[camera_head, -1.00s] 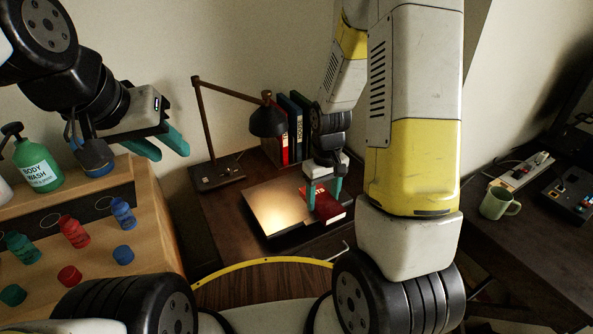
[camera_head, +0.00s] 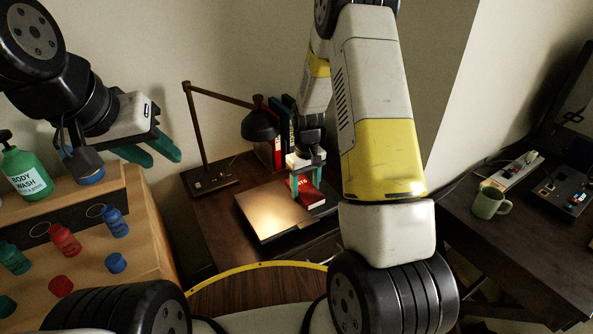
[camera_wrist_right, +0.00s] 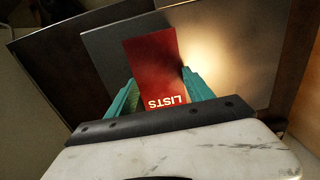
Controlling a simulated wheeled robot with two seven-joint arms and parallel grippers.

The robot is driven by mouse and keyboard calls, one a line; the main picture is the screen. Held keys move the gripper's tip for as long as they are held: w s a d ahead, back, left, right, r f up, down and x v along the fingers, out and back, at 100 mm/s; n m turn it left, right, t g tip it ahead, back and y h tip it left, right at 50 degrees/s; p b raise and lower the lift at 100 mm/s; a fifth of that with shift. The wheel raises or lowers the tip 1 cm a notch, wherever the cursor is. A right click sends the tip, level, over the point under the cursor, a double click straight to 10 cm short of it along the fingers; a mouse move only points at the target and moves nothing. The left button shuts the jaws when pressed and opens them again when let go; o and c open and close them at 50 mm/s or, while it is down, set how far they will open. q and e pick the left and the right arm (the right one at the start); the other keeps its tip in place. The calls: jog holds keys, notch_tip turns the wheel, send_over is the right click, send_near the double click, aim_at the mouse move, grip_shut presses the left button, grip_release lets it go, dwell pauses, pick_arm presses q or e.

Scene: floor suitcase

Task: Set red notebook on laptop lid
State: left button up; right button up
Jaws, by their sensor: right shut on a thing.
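The red notebook (camera_head: 313,197) is held by my right gripper (camera_head: 307,186) over the right part of the laptop lid (camera_head: 268,212). In the right wrist view the notebook (camera_wrist_right: 152,72), with "LISTS" on its cover, sits between the teal fingers (camera_wrist_right: 158,97). The lid (camera_wrist_right: 235,40) lies behind it with a bright glare. I cannot tell whether the notebook touches the lid. The laptop is closed on the dark desk. My left gripper (camera_head: 150,150) is open and empty at the left, above the wooden shelf unit.
A desk lamp (camera_head: 261,124) stands behind the laptop, and upright books (camera_head: 277,150) stand close behind my right gripper. A green body wash bottle (camera_head: 25,170) and small bottles are at left. A green mug (camera_head: 489,203) stands on the right table.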

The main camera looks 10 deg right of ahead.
jog(key=o, duration=1.5)
jog(key=shift+f, duration=0.1)
notch_tip(320, 180, up, 12)
notch_tip(320, 180, up, 14)
jog(key=m+t+y, duration=0.1)
jog(key=m+t, duration=0.1)
jog(key=t, duration=0.1)
send_over(305, 190)
jog(key=s, duration=0.8)
jog(key=shift+s+a+r+m+t+y, duration=0.25)
jog(key=shift+s+r+t, duration=0.6)
jog(key=shift+s, duration=1.75)
jog(key=shift+s+a+r+m+t+y, duration=0.3)
jog(key=shift+s+r, duration=1.1)
jog(key=shift+s, duration=1.2)
jog(key=shift+s+a+r+m+t+y, duration=0.15)
jog(key=shift+s+a+r+t, duration=0.25)
jog(key=shift+s+r, duration=1.5)
jog(key=shift+s+f, duration=0.7)
jog(key=shift+f, duration=0.05)
